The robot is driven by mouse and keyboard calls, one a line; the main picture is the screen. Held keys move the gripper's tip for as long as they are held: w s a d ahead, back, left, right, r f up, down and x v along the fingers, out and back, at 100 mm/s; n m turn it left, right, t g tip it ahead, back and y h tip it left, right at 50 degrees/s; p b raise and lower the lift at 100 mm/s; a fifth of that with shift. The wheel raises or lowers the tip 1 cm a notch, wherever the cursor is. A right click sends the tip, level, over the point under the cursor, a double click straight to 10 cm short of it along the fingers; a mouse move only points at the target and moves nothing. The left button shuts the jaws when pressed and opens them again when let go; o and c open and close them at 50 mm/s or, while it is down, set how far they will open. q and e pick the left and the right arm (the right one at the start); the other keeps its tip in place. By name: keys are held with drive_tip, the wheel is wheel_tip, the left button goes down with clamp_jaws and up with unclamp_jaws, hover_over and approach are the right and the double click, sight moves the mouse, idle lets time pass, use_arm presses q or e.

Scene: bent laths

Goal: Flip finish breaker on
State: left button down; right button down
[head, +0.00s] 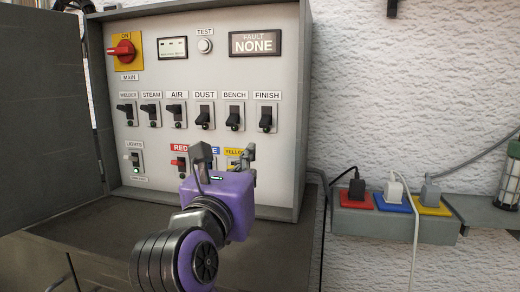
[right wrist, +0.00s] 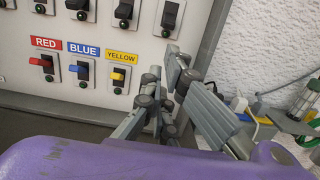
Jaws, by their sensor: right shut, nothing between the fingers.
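The finish breaker (head: 266,118) is a black lever on a light plate under the FINISH label, at the right end of the breaker row. Its lever appears tipped down, and the lamp below it looks dark. It also shows at the top of the right wrist view (right wrist: 170,17). My right gripper (head: 226,153) is shut and empty. It is in front of the panel, below and left of the finish breaker, and apart from it. It hides part of the blue and yellow switches in the head view. My left gripper is not in view.
The bench breaker (head: 234,118) sits just left of the finish breaker. Red (right wrist: 45,64), blue (right wrist: 83,70) and yellow (right wrist: 119,76) switches are below. The cabinet door (head: 45,110) stands open at left. A socket box (head: 395,225) with plugs and cables is at right.

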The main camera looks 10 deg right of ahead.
approach(266, 140)
drive_tip(key=x, duration=0.5)
drive_tip(key=shift+w+p, duration=0.15)
drive_tip(key=shift+p, duration=0.2)
